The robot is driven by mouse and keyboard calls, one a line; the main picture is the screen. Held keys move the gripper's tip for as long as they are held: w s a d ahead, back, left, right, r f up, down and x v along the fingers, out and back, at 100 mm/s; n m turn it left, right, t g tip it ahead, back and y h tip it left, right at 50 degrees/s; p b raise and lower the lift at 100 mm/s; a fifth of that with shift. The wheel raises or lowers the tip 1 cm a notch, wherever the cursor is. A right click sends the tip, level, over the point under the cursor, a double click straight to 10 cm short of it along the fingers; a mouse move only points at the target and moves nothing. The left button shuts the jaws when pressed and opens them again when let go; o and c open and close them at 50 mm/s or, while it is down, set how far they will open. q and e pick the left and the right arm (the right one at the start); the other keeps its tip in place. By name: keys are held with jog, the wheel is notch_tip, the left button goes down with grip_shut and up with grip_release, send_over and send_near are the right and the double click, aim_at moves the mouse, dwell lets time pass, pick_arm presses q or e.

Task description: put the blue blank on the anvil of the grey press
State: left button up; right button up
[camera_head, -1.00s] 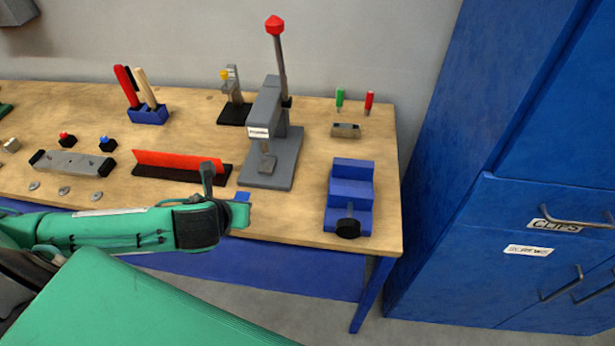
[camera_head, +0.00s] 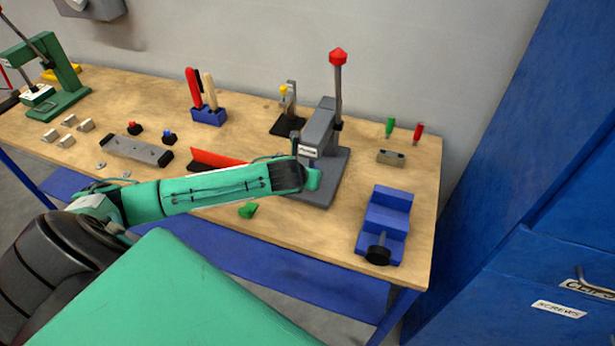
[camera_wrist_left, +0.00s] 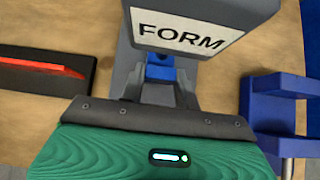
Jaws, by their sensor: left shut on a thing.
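The grey press (camera_head: 322,135) stands upright at the back of the bench, with a red-knobbed lever and a FORM label on its head. That head (camera_wrist_left: 200,15) fills the top of the left wrist view. My left gripper (camera_wrist_left: 160,82) is shut on the blue blank (camera_wrist_left: 160,68), which shows between the fingertips, just at the lower edge of the head. In the head view my left gripper (camera_head: 312,180) is in front of the press and hides its anvil. I cannot tell whether the blank touches the anvil. My right gripper is not in view.
A blue vise (camera_head: 385,222) stands right of the press. A red strip on a black base (camera_head: 215,157) lies to the left, partly behind my arm. A small green piece (camera_head: 248,210) lies near the front edge. A green press (camera_head: 65,85) stands far left.

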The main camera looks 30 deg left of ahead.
pick_arm(q)
jog(key=shift+w+a, duration=0.1)
jog(key=shift+w, duration=0.25)
notch_tip(320, 180, down, 3)
jog(key=shift+w+f+p, duration=0.1)
jog(key=shift+p, duration=0.7)
jog(key=shift+f, duration=0.3)
jog(key=o, duration=1)
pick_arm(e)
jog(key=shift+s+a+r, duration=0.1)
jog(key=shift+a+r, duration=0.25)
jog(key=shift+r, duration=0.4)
